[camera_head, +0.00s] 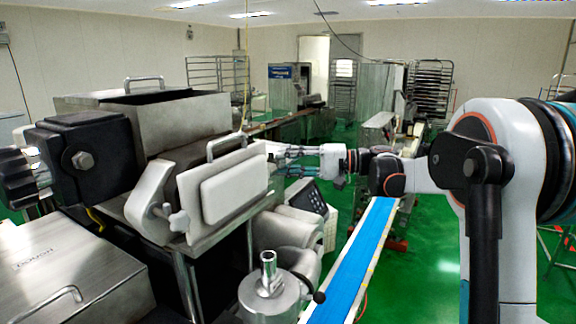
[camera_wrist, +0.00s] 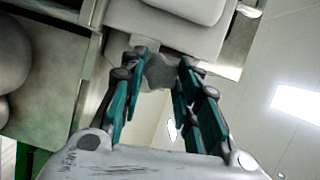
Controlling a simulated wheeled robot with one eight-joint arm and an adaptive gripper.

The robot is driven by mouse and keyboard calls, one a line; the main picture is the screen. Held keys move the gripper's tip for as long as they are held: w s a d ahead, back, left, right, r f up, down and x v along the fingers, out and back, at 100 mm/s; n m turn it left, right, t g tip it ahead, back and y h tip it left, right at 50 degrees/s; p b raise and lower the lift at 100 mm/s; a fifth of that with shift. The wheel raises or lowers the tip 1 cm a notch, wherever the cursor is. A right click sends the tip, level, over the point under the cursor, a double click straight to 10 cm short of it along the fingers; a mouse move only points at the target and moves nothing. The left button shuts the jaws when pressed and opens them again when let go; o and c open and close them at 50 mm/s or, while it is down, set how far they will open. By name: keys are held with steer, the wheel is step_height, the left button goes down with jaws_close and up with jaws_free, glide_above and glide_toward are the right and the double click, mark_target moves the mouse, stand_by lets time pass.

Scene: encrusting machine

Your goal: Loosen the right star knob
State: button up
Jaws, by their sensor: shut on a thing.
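The right star knob (camera_wrist: 160,72) is a grey, lobed knob under the edge of the machine's pale block in the wrist view. My gripper (camera_wrist: 163,60) has its teal-sided fingers on either side of the knob, shut on it. In the head view my gripper (camera_head: 276,151) reaches in from the right to the far right side of the white front cover (camera_head: 235,185). The right knob is hidden there behind the cover and fingers. The left star knob (camera_head: 179,221) shows at the cover's lower left, clear of my gripper.
The steel encrusting machine (camera_head: 180,125) fills the left side, with a steel lid (camera_head: 65,275) in front. A steel cylinder (camera_head: 268,290) with a post stands below the cover. A blue conveyor belt (camera_head: 360,255) runs beneath my arm. Green floor is open to the right.

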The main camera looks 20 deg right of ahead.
stand_by(0.4)
steer(key=o, duration=1.1)
steer(key=shift+w, duration=0.1)
steer(key=shift+c, duration=0.2)
steer(key=v, duration=1.2)
